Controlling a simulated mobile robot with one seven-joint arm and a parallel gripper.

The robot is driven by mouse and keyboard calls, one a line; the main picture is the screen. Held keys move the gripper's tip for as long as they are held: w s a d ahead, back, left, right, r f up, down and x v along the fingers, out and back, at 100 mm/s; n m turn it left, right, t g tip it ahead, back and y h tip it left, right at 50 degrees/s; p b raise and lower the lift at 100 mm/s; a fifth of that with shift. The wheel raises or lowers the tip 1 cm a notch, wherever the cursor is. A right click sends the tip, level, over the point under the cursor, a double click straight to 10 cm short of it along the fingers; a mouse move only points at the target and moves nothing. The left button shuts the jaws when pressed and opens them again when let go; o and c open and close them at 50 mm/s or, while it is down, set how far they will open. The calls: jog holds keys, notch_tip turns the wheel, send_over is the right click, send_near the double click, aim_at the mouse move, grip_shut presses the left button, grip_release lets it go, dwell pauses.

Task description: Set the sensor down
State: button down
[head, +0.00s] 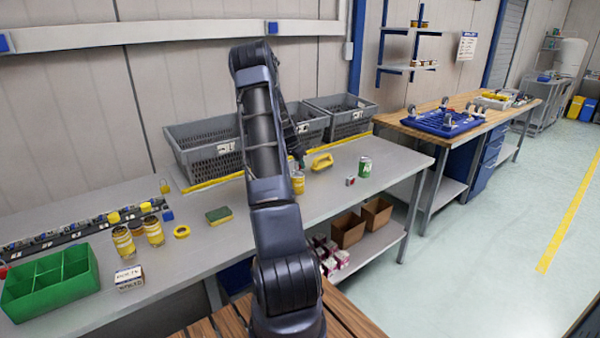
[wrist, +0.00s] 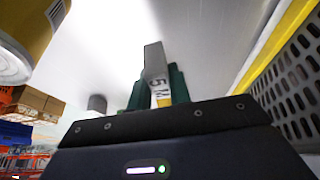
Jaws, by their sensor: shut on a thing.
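The block sticks out past the fingertips. Blank grey surface fills the view behind it; I cannot tell whether the block touches it. In the head view, my arm hides most of the gripper, and the sensor cannot be made out. The arm reaches over the grey workbench (head: 215,243) towards the crates at the back.
A yellow can (head: 298,183) stands close by the arm; a yellow can (wrist: 28,35) also shows in the wrist view. Grey crates (head: 205,150) line the back.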

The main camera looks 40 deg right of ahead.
jog(key=shift+f, duration=2.2)
jog(key=shift+f, duration=0.15)
jog(key=c, duration=1.3)
grip_release()
